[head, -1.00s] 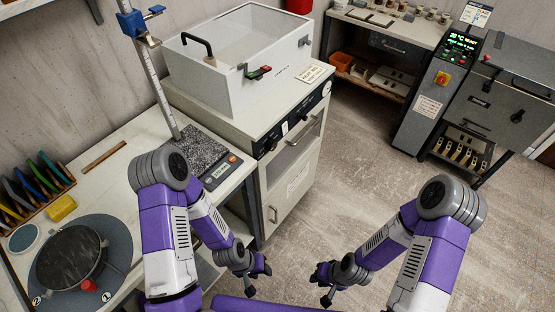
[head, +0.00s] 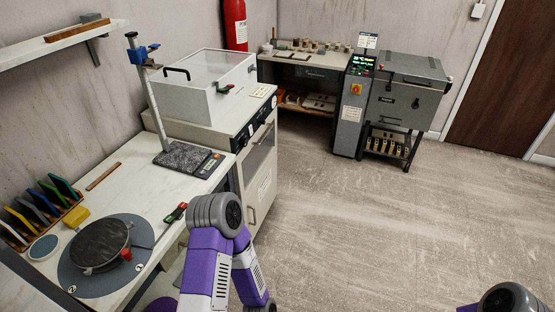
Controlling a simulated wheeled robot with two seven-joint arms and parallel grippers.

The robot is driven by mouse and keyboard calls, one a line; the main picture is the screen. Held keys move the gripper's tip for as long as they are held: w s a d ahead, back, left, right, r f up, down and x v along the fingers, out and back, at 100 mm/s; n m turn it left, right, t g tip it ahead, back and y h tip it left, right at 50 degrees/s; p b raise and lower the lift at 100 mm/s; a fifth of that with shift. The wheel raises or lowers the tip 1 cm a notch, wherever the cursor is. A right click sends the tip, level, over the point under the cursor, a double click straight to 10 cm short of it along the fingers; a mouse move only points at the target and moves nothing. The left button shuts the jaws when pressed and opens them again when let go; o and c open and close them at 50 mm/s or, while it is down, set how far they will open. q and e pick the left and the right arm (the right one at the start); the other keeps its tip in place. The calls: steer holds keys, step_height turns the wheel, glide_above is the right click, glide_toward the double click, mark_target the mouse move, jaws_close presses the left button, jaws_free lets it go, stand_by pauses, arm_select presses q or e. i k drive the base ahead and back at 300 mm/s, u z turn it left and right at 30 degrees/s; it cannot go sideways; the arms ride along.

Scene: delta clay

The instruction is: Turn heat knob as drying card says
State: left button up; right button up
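The pale cabinet (head: 222,132) has a dark control panel (head: 258,121) along its upper front edge. Knobs on that panel are too small to read their settings. I cannot tell which one is the drying card. My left gripper (head: 262,305) is only partly in view at the bottom edge, below the cabinet and apart from it. My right gripper is out of view; only part of its arm shows at lower right.
A bench (head: 150,188) at left holds a round wheel (head: 100,243), a scale (head: 188,158), coloured tools and a red-green switch (head: 176,212). A grey kiln (head: 407,97) with a lit control post (head: 352,112) stands at the back. The floor (head: 380,230) at centre and right is clear.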

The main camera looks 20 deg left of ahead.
mark_target(244, 141)
steer(key=u, duration=0.85)
steer(key=i, duration=1.25)
steer(key=z, duration=0.05)
